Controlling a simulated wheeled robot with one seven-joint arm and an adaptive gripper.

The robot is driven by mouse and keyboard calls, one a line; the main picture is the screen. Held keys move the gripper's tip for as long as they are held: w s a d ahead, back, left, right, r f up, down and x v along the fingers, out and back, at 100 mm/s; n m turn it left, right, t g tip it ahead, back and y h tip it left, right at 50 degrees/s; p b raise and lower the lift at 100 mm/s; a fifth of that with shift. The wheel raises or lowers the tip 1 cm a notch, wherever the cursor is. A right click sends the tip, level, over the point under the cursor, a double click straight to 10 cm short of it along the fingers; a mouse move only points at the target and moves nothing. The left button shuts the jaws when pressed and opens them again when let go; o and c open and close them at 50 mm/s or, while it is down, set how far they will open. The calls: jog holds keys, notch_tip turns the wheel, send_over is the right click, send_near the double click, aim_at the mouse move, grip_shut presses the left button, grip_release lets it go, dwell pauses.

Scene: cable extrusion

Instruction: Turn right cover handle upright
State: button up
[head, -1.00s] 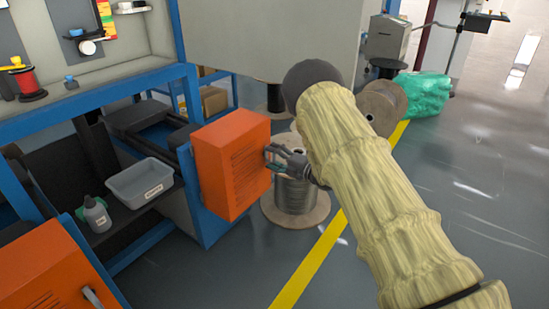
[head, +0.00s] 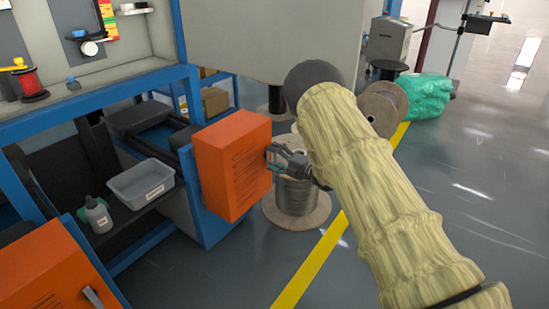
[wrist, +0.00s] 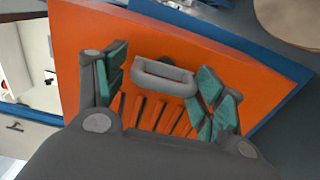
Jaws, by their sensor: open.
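The right orange cover (head: 233,163) stands at the end of the blue-framed machine in the head view. Its grey handle (wrist: 164,78) shows in the wrist view as a short bar, lying across that picture between my fingers. My gripper (head: 270,158) is at the cover's right side in the head view. It also shows in the wrist view (wrist: 163,88), with its green-padded fingers apart on either side of the handle. A gap shows between the handle and the pads. The handle is mostly hidden by my gripper in the head view.
A second orange cover (head: 50,270) with a grey handle (head: 93,297) is at the lower left. A grey bin (head: 140,184) and a bottle (head: 97,215) sit on the shelf between. A wire spool (head: 297,205) stands behind my gripper. The floor at right is open.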

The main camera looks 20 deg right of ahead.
jog(key=shift+d, duration=0.25)
jog(key=v, duration=1.1)
jog(key=shift+s, duration=0.4)
jog(key=shift+d, duration=0.15)
jog(key=shift+c, duration=0.3)
